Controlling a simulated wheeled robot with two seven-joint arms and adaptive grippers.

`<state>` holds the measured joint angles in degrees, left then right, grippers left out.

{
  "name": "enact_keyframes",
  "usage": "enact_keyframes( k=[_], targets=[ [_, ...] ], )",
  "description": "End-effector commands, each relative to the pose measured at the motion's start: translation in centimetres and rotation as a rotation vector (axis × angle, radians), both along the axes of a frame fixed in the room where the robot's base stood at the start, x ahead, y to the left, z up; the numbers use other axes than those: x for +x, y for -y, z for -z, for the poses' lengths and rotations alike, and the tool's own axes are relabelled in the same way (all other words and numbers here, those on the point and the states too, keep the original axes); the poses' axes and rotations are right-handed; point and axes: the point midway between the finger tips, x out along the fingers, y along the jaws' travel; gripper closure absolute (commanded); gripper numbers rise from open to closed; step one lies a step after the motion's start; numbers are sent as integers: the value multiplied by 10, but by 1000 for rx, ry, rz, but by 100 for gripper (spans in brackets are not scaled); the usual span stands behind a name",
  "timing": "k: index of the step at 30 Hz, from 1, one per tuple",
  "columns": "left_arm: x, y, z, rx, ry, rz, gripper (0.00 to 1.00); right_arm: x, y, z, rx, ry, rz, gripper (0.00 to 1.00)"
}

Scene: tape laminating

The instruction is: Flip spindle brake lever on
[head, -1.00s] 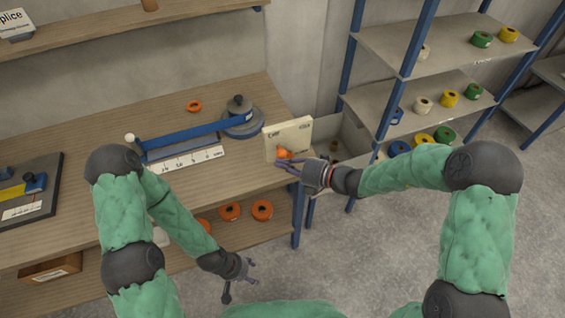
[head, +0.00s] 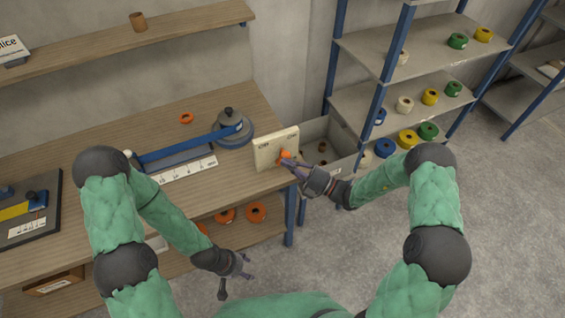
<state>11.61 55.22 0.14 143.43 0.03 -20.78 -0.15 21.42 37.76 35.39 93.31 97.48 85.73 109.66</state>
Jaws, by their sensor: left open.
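The brake lever shows as a small orange knob (head: 284,155) on the front of a cream panel (head: 268,153) at the bench's right end. The panel has small lettering, too blurred to read fully. My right gripper (head: 292,164) is at the orange knob, its fingers over or beside it. The fingers partly hide the knob, and I cannot tell whether they are closed on it. My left gripper (head: 237,276) is open and empty, low in front of the bench and well away from the panel.
A grey spindle disc (head: 233,130) with a blue arm (head: 185,146) and a white ruler strip (head: 187,170) lies on the bench (head: 110,215). An orange roll (head: 186,118) sits behind. A grey bin (head: 335,140) and a shelf rack (head: 400,45) with tape rolls stand right.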

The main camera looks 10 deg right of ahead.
Motion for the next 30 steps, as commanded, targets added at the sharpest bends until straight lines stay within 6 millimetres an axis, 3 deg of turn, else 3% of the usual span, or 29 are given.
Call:
enact_keyframes(
  k=[6,30],
  targets=[
    [0,0,-9,0,0,0,44,5,13,2,168,-57,2,100],
    [0,0,-16,0,0,0,44,10,30,8,156,-52,0,100]
  ],
)
